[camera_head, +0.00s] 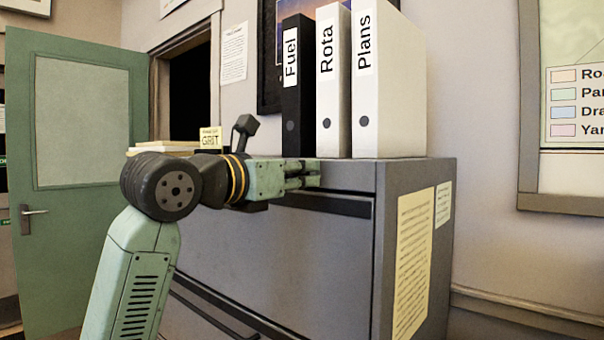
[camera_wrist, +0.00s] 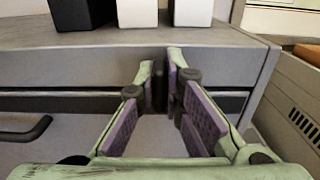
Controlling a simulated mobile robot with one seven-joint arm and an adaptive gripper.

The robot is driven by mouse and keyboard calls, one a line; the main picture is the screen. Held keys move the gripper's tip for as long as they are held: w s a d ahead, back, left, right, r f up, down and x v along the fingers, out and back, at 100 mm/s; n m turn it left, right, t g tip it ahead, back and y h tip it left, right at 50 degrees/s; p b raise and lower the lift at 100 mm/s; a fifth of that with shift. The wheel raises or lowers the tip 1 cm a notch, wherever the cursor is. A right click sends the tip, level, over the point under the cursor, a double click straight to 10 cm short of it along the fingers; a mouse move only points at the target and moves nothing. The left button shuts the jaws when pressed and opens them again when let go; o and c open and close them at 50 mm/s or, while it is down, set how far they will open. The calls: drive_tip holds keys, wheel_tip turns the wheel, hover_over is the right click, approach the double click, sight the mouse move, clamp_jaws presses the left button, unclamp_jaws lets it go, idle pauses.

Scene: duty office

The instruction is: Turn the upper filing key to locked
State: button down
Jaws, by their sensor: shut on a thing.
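The grey filing cabinet (camera_head: 270,245) stands in front of me. My gripper (camera_head: 314,174) reaches to the top front edge of the cabinet, near its right corner. In the wrist view my gripper (camera_wrist: 162,80) has its purple-padded fingers nearly together at the tips, against the cabinet's upper front strip. A small dark upright piece, the upper filing key (camera_wrist: 160,92), shows between the fingertips. The fingers hide most of it, so its turn angle cannot be told. In the head view the key is hidden behind the fingers.
Binders marked Fuel (camera_head: 296,100), Rota (camera_head: 333,95) and Plans (camera_head: 390,90) stand on the cabinet top just above my gripper. Books (camera_head: 165,148) lie at its left end. A green door (camera_head: 80,230) stands open at left. A drawer handle (camera_wrist: 25,130) juts out in the wrist view.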

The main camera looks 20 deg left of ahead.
drive_tip(key=shift+m, duration=0.3)
drive_tip(key=m+b, duration=0.1)
drive_tip(key=m, duration=0.2)
drive_tip(key=shift+m, duration=0.3)
drive_tip(key=m, duration=0.4)
drive_tip(key=shift+d+f+m+b, duration=0.1)
drive_tip(key=shift+m+b, duration=0.2)
drive_tip(key=shift+b, duration=0.1)
drive_tip(key=m, duration=0.9)
drive_tip(key=shift+d+f+b, duration=0.1)
drive_tip(key=shift+b, duration=0.25)
drive_tip(key=c, duration=1.7)
unclamp_jaws()
